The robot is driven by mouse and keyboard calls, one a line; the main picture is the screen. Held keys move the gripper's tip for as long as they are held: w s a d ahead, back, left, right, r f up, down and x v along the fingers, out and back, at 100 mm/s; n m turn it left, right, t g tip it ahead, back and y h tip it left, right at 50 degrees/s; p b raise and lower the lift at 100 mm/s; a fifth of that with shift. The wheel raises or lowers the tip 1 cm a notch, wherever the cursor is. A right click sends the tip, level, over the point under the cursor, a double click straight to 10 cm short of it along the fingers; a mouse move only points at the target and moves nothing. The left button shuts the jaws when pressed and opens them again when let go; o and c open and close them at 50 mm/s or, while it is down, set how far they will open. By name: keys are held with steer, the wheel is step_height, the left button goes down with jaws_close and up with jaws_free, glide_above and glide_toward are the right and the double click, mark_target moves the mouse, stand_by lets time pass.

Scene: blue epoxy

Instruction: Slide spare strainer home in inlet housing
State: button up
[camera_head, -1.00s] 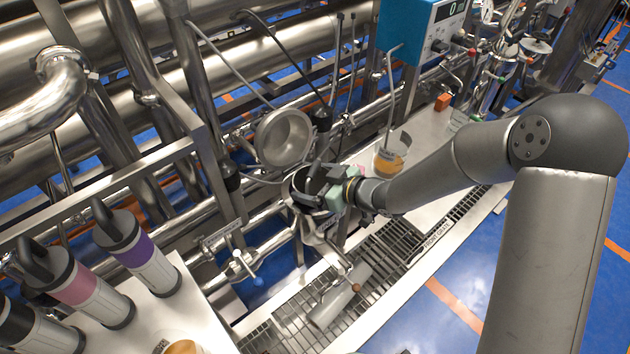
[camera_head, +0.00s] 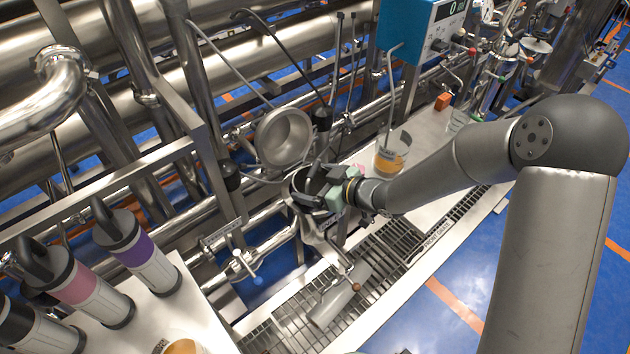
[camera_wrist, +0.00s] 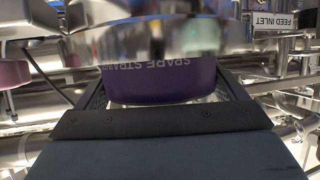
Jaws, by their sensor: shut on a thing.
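My gripper (camera_head: 318,192) is shut at the mouth of the inlet housing (camera_head: 328,222), below an open round steel lid (camera_head: 284,138). The spare strainer (camera_wrist: 160,84) shows in the wrist view as a purple band with upside-down white lettering, between the dark gripper parts. A shiny curved steel rim (camera_wrist: 160,38) crosses in front of its upper part in that view. In the head view my gripper and wrist hide most of the strainer and the housing's opening. I cannot tell how deep the strainer sits.
Canisters with purple (camera_head: 135,250), pink and dark bands stand on a white bench at left. A grey cylindrical piece (camera_head: 335,305) lies on the drain grate (camera_head: 385,270). A beaker of amber liquid (camera_head: 392,155) stands behind my wrist. Steel pipes crowd the back.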

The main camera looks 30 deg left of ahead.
steer(key=shift+r, duration=0.15)
steer(key=o, duration=1.2)
steer(key=shift+p+v, duration=1.2)
steer(key=shift+v, duration=1.1)
steer(key=shift+d, duration=0.2)
steer(key=shift+r, duration=0.1)
